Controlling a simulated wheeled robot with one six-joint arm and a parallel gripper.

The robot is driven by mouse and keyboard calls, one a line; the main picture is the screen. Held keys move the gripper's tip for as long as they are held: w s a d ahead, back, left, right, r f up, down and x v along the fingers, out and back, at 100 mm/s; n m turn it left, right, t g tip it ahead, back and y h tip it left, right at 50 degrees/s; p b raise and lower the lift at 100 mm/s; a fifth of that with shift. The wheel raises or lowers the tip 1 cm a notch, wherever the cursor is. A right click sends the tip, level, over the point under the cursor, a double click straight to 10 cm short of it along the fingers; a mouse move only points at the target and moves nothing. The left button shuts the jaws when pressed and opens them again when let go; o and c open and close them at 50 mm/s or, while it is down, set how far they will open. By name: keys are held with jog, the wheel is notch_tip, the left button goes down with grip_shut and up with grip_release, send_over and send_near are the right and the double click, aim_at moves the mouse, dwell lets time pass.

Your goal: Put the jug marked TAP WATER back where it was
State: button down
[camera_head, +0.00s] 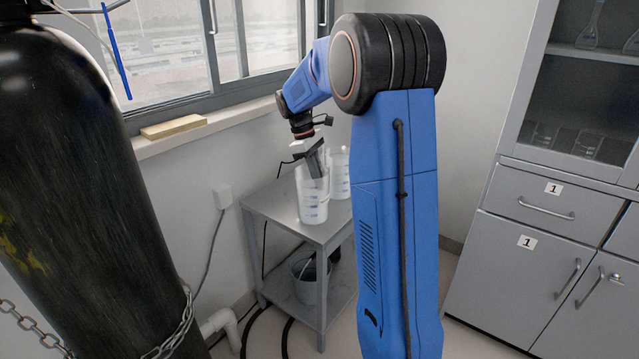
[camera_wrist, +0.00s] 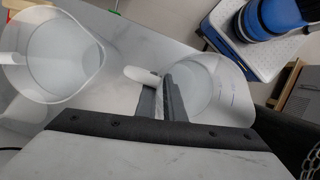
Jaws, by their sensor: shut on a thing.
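A clear jug with blue markings (camera_head: 312,199) is at the front of the grey side table (camera_head: 277,212), at or just above its top. My gripper (camera_head: 316,165) reaches down to it, and the wrist view shows the fingers (camera_wrist: 165,98) shut on its white handle. The same jug (camera_wrist: 215,92) shows at right in the wrist view. A second jug (camera_head: 340,176) stands behind it on the table, and at left in the wrist view (camera_wrist: 60,55). I cannot read TAP WATER on either jug. I cannot tell whether the held jug touches the tabletop.
A bucket (camera_head: 305,280) stands on the table's lower shelf. A black gas cylinder (camera_head: 85,190) with a chain is at left. A wooden block (camera_head: 173,127) lies on the windowsill. Grey cabinets (camera_head: 545,215) stand at right. The table's front left corner looks bare.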

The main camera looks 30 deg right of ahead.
jog(key=shift+f, duration=0.4)
jog(key=c, duration=1.9)
grip_release()
jog(key=shift+f, duration=0.1)
jog(key=shift+o, duration=0.2)
